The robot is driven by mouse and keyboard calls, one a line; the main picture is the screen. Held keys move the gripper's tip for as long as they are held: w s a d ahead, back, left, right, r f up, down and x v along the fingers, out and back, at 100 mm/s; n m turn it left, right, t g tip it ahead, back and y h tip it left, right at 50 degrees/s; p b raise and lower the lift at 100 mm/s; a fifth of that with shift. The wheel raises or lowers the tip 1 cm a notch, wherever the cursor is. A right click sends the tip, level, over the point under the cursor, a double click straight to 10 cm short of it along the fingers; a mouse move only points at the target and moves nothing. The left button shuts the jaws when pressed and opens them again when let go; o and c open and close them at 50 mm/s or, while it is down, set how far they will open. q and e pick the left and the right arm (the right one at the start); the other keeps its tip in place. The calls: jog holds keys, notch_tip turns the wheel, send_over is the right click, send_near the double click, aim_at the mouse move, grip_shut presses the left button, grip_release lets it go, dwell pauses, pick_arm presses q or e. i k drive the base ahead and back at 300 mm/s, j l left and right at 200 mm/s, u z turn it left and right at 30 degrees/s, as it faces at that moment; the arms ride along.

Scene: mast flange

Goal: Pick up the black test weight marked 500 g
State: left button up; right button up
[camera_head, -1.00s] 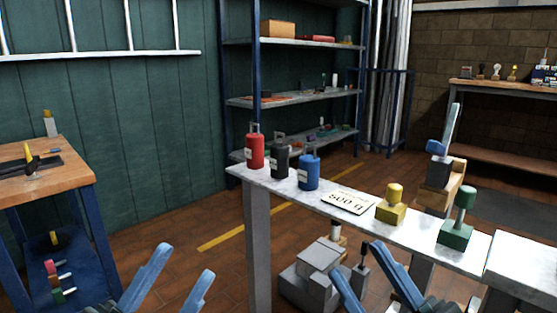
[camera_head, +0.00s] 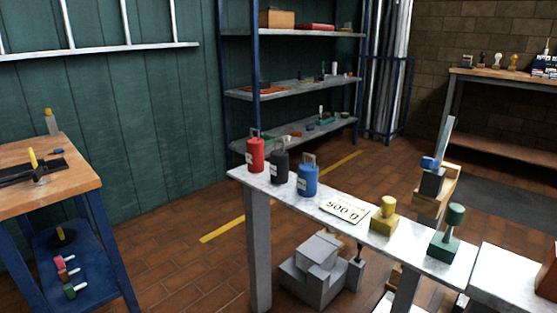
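The black test weight (camera_head: 280,168) stands upright on the narrow light bench (camera_head: 417,251), near its far left end. It has a handle on top and a pale label whose marking is too small to read. A red weight (camera_head: 255,156) stands just left of it and a blue weight (camera_head: 308,181) just right, both of similar shape. A white card (camera_head: 345,210) reading "500 g", upside down in the picture, lies on the bench right of the blue weight. Neither of my grippers is in view now.
A yellow block with a knob (camera_head: 384,222) and a green one (camera_head: 445,245) stand farther right on the bench. Grey blocks (camera_head: 315,275) sit on the floor below. A wooden workbench (camera_head: 75,192) is at left, shelves (camera_head: 290,92) behind. The floor left of the bench is clear.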

aim_at(278, 168)
jog(key=i+j, duration=0.7)
jog(key=i+j+z, duration=0.1)
jog(key=z, duration=0.3)
jog(key=i+j+z, duration=0.2)
jog(key=z, duration=0.2)
jog(key=i+j+z, duration=0.1)
jog(key=j+z, duration=0.15)
jog(key=z, duration=0.15)
